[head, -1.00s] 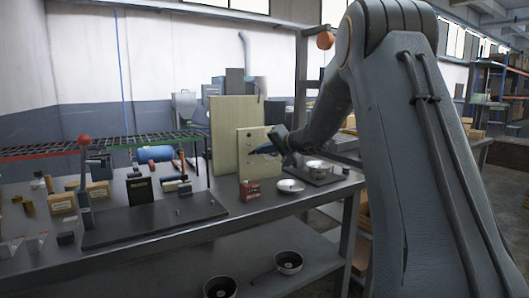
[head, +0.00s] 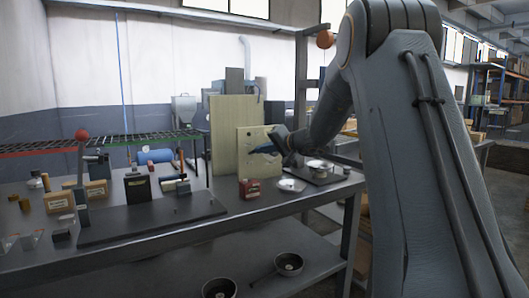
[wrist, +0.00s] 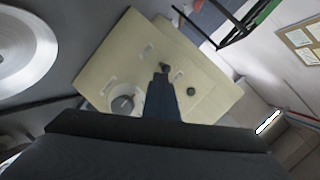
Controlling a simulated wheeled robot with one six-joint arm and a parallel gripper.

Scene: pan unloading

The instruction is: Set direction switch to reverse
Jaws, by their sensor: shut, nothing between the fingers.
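A cream upright panel (head: 246,170) stands at the back of the bench, in front of a taller pale board (head: 222,135). In the wrist view the panel (wrist: 115,62) carries a round grey dial (wrist: 122,105), a small dark green button (wrist: 190,91), a small dark knob (wrist: 166,68) and pale label plates. I cannot tell which control is the direction switch, nor its setting. My gripper (head: 254,151) is shut and empty, with its blue-grey fingers pointing at the panel. In the wrist view its tips (wrist: 161,76) overlap the dark knob's lower edge; I cannot tell whether they touch.
A dark base plate (head: 150,222), a red-ball lever (head: 82,134) and several small boxes are at left. Two pans (head: 289,263) sit on the lower shelf.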

